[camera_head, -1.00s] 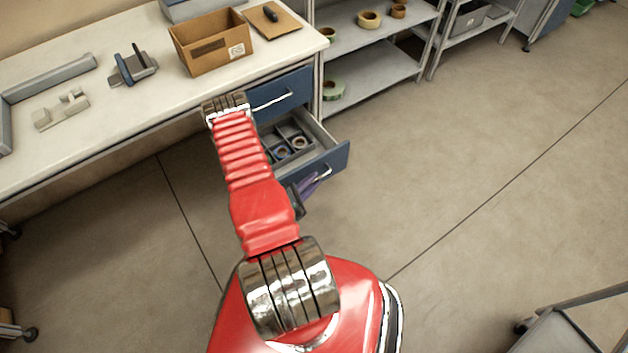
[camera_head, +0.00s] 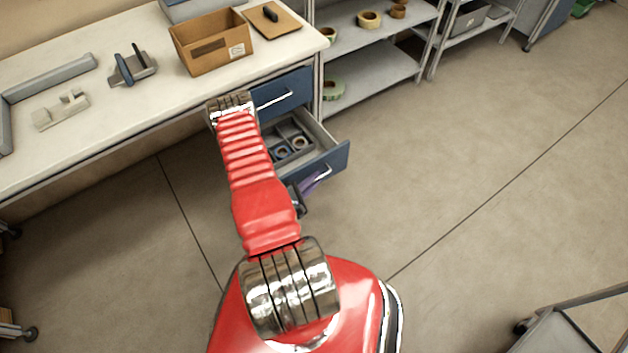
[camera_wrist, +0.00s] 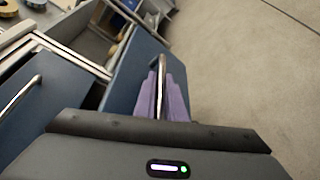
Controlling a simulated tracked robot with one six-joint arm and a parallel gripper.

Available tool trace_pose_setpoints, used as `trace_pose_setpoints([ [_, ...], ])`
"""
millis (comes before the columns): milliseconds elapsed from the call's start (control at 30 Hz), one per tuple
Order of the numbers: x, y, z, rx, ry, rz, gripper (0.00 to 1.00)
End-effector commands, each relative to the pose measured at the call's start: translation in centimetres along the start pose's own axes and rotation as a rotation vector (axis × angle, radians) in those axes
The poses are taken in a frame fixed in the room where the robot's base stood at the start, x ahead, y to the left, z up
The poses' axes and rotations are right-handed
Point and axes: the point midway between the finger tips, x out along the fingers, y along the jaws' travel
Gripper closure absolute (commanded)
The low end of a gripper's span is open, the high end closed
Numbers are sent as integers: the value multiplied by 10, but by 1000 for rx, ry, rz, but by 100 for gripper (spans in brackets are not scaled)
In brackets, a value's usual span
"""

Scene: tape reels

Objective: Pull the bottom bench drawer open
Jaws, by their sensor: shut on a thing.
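The bottom bench drawer (camera_head: 335,160) has a blue front and stands pulled out from the bench, its grey inside showing. Its silver bar handle (camera_head: 325,171) is on the front. My gripper (camera_head: 313,184) has purple fingers and is shut on this handle. In the wrist view the drawer front (camera_wrist: 130,78) is in the middle, with the handle (camera_wrist: 161,72) between my purple fingers (camera_wrist: 164,92). My red arm hides the drawer's left part in the head view.
The upper blue drawer (camera_head: 290,86) is shut above. Tape reels (camera_head: 299,143) lie inside the open drawer. A cardboard box (camera_head: 205,45) stands on the white bench top (camera_head: 110,100). Shelves (camera_head: 375,70) with reels stand to the right. The floor (camera_head: 450,180) right of the drawer is clear.

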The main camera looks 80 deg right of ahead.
Motion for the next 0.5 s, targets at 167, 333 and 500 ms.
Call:
trace_pose_setpoints([
  [167,0,-2,0,-3,2,-4,100],
  [333,-5,-12,12,-8,0,-7,100],
  [500,-12,-23,27,-5,2,-8,100],
])
